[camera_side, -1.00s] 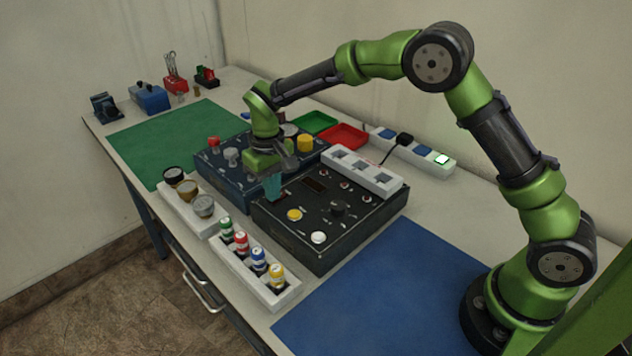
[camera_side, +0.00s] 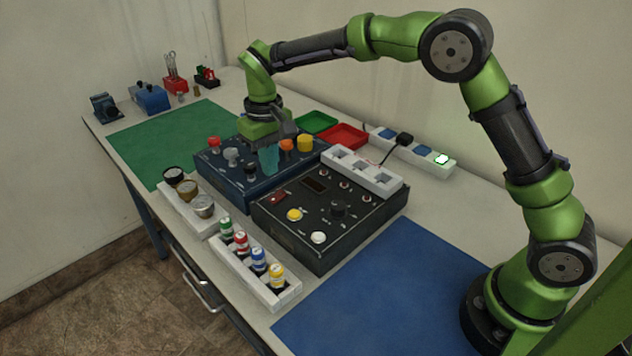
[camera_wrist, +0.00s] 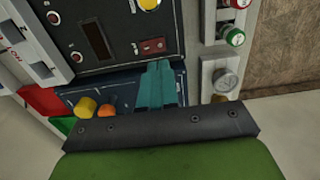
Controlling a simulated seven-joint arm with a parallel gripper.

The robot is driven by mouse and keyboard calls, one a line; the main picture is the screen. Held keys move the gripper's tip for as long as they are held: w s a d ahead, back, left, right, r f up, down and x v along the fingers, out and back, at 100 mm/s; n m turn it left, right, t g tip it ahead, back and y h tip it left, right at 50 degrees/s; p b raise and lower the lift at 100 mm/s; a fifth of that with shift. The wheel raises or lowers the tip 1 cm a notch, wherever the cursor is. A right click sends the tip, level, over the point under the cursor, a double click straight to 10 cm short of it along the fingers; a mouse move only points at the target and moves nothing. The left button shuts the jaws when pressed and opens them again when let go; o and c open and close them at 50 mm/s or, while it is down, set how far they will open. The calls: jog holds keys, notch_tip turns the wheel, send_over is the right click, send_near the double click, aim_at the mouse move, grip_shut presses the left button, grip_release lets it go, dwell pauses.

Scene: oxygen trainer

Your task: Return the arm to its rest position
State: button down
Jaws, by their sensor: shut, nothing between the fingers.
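My green arm reaches across the bench from the right. My gripper (camera_side: 269,160) points down with its teal fingers together and nothing between them. In the side view it hangs in front of the dark blue panel box (camera_side: 217,176), close to the black control box (camera_side: 325,250). The closed fingers also show in the wrist view (camera_wrist: 157,85), at the edge of the black box and over the blue one. I cannot tell the exact height of the fingertips. The red switch (camera_side: 278,197) on the black box is in plain view.
A white rack (camera_side: 240,268) of several coloured bottles and a white holder with gauges (camera_side: 188,209) stand at the front edge. Red (camera_side: 345,135) and green (camera_side: 318,121) trays and a power strip (camera_side: 428,156) lie behind. The blue mat (camera_side: 400,295) is clear.

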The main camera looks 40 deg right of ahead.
jog(key=shift+w, duration=0.1)
jog(key=shift+s+f, duration=0.7)
jog(key=s+d+r+m+t, duration=0.1)
jog(key=s+d+r+t, duration=0.1)
jog(key=s, duration=0.6)
jog(key=s+d+r+m+t+y, duration=0.1)
jog(key=s+d+r+t, duration=0.1)
jog(key=s+d+r, duration=0.2)
jog(key=s+d+r+m+t+y, duration=0.1)
jog(key=s+r, duration=0.5)
jog(key=s, duration=0.6)
jog(key=shift+s+d+m+t, duration=0.35)
jog(key=shift+d+m+t, duration=0.15)
jog(key=shift+d+t, duration=0.6)
